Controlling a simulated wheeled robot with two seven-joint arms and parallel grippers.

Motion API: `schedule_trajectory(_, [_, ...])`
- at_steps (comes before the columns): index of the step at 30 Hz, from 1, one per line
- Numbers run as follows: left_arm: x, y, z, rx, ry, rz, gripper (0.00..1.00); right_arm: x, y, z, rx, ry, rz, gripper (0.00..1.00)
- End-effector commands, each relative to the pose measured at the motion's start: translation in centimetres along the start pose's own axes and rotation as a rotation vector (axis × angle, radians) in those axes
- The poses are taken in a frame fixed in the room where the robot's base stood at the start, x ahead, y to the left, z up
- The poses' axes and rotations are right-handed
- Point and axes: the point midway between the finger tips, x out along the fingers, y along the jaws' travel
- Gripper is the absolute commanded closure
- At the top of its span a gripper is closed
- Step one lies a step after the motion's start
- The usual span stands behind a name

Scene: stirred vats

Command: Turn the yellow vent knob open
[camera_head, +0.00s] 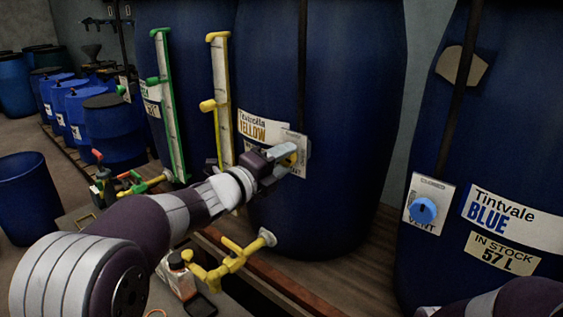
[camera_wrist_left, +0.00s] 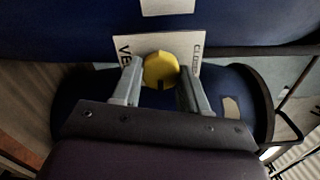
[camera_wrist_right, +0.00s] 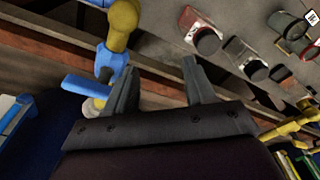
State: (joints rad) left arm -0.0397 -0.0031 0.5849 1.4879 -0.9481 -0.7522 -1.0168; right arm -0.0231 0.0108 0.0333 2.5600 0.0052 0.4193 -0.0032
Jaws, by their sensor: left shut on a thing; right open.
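The yellow vent knob (camera_wrist_left: 160,70) sits on a white plate (camera_wrist_left: 128,48) on the dark blue vat labelled Tintvale Yellow (camera_head: 345,100). In the left wrist view the knob is between the two fingers of my left gripper (camera_wrist_left: 159,92), which is shut on it. A dark mark shows on the knob's near edge; its exact setting is hard to read. In the head view my left gripper (camera_head: 292,157) reaches the plate and hides most of the knob. My right gripper (camera_wrist_right: 158,82) is open and empty, pointing at floor and pipework.
The blue vent knob (camera_head: 423,210) is on the vat at the right (camera_head: 490,120). A yellow tap (camera_head: 235,258) and yellow sight pipe (camera_head: 222,100) are near my left arm. In the right wrist view a blue-handled yellow pipe (camera_wrist_right: 118,35) is beside the left finger.

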Motion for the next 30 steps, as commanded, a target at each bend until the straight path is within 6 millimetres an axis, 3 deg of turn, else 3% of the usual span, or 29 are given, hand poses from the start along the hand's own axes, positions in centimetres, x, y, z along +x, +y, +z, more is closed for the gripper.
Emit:
schedule_trajectory(3, [0.0, 0.1, -0.1, 0.001, 0.002, 0.003, 0.87, 0.0, 0.0, 0.0, 0.0, 0.0, 0.0, 0.46])
schedule_trajectory(4, [0.0, 0.1, -0.1, 0.001, 0.002, 0.003, 0.47, 0.0, 0.0, 0.0, 0.0, 0.0, 0.0, 0.46])
schedule_trajectory(6, [0.0, 0.1, -0.1, 0.0, 0.002, 0.002, 0.31, 0.0, 0.0, 0.0, 0.0, 0.0, 0.0, 0.46])
schedule_trajectory(17, [-0.8, 0.1, 0.0, 0.0, -0.001, 0.001, 0.31, 0.1, 0.0, 0.0, 0.0, 0.0, 0.0, 0.46])
schedule_trajectory(30, [-10.8, 0.1, 0.0, 0.001, -0.003, 0.003, 0.31, 0.7, 0.0, 0.1, 0.0, 0.0, 0.0, 0.46])
